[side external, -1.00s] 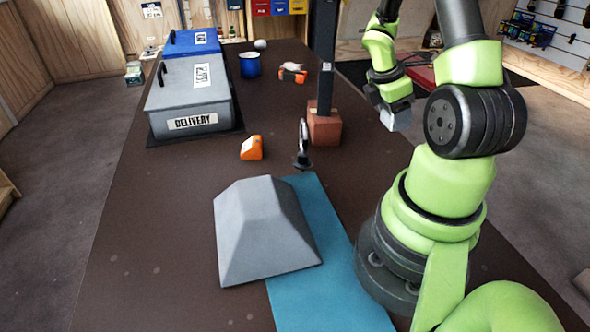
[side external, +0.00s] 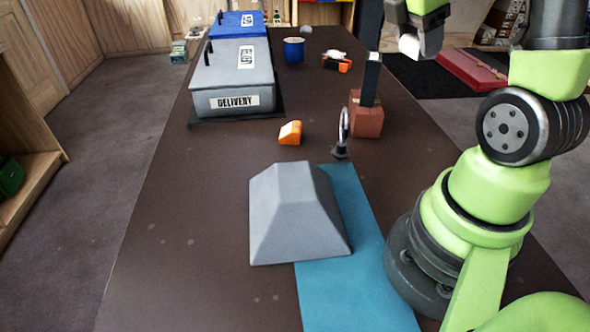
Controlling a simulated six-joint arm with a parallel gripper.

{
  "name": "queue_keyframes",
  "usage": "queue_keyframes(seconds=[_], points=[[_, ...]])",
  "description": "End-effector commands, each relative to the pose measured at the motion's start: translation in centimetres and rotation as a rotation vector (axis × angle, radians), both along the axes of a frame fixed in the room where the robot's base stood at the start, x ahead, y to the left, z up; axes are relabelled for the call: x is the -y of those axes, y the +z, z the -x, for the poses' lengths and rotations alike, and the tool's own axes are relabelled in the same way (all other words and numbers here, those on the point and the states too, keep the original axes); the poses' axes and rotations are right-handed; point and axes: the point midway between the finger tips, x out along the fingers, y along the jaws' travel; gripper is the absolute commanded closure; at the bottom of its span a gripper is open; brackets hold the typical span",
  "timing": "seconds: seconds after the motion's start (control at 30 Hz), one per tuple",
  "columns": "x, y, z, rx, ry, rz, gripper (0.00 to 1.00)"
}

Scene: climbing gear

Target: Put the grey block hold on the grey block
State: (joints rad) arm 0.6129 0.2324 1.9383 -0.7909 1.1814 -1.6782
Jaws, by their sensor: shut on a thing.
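The grey block (side external: 296,212) is a large faceted wedge with a flat top. It stands on the dark table at the front and overlaps the left edge of a blue strip. My gripper (side external: 421,42) is high at the top right, beyond and to the right of the grey block, partly cut off by the picture's upper edge. It is shut on a small light grey piece, the grey block hold (side external: 409,46), clear of the table. The fingers are small here and the grip on the piece is hard to make out.
A grey DELIVERY box (side external: 233,77) and a blue box (side external: 237,24) stand at the back left. A reddish block with a dark post (side external: 367,115), a round-headed stand (side external: 342,135) and an orange hold (side external: 290,132) lie beyond the grey block.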

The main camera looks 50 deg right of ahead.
Motion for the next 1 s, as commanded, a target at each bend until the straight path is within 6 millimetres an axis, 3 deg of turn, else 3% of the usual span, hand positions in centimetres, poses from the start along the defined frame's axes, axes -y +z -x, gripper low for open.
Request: queue_keyframes(seconds=[0.1,0.3,0.6,0.87,1.0], points=[[-3.5,0.0,-3.0,0.001,0.151,0.0,0.67],[-10.6,0.0,-6.6,0.0,0.418,-0.002,0.67],[-21.2,0.0,-7.8,0.001,0.781,-0.001,0.67],[-26.2,0.0,-6.8,0.001,0.96,-0.001,0.67],[-26.3,-2.1,-6.7,-0.006,0.965,0.001,0.67]])
